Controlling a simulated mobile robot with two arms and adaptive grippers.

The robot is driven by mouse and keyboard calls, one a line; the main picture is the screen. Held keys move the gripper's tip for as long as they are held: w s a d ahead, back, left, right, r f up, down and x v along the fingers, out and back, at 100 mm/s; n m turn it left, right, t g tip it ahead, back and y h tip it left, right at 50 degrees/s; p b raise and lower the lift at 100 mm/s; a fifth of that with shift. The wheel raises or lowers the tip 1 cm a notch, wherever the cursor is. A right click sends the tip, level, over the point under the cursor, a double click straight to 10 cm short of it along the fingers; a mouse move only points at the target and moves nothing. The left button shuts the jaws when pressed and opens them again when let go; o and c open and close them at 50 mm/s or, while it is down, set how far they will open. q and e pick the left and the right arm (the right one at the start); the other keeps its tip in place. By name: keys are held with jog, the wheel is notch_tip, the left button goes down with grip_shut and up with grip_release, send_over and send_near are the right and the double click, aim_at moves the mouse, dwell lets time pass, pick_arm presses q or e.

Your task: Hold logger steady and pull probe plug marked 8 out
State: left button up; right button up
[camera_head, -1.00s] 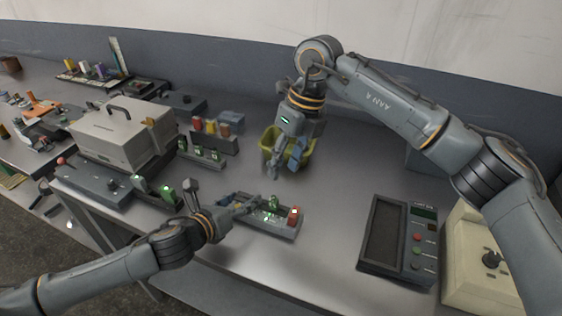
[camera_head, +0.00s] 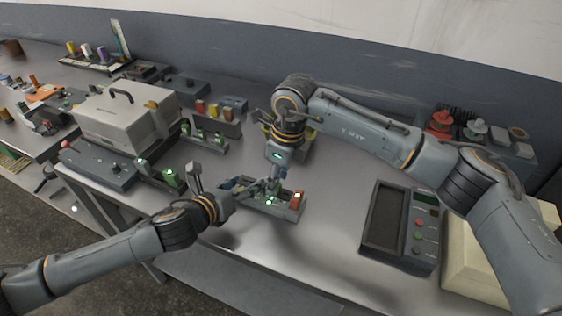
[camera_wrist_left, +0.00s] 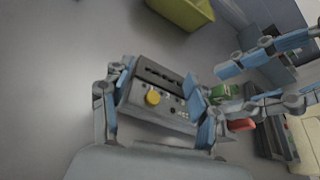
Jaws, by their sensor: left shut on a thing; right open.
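The logger (camera_head: 288,212) is a long grey unit near the front of the bench; its sockets and a yellow knob (camera_wrist_left: 152,98) show in the left wrist view. My left gripper (camera_head: 236,189) is shut on the logger, its blue fingers on either side of the casing in the left wrist view. A green plug (camera_wrist_left: 221,94) and a red plug (camera_wrist_left: 241,125) stand at the logger's right end. My right gripper (camera_wrist_left: 229,90) is open, its fingers beside the green plug; whether they touch it is unclear. No plug number is readable.
A yellow bin (camera_wrist_left: 185,10) stands behind the logger, mostly behind my right arm in the head view. A grey case (camera_head: 125,113) and racks of plugs are at the left. A dark tray with buttons (camera_head: 385,225) lies at the right.

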jog(key=shift+w+a+f, duration=0.1)
jog(key=shift+a+f, duration=0.05)
jog(key=shift+f, duration=0.9)
jog(key=c, duration=0.9)
grip_shut()
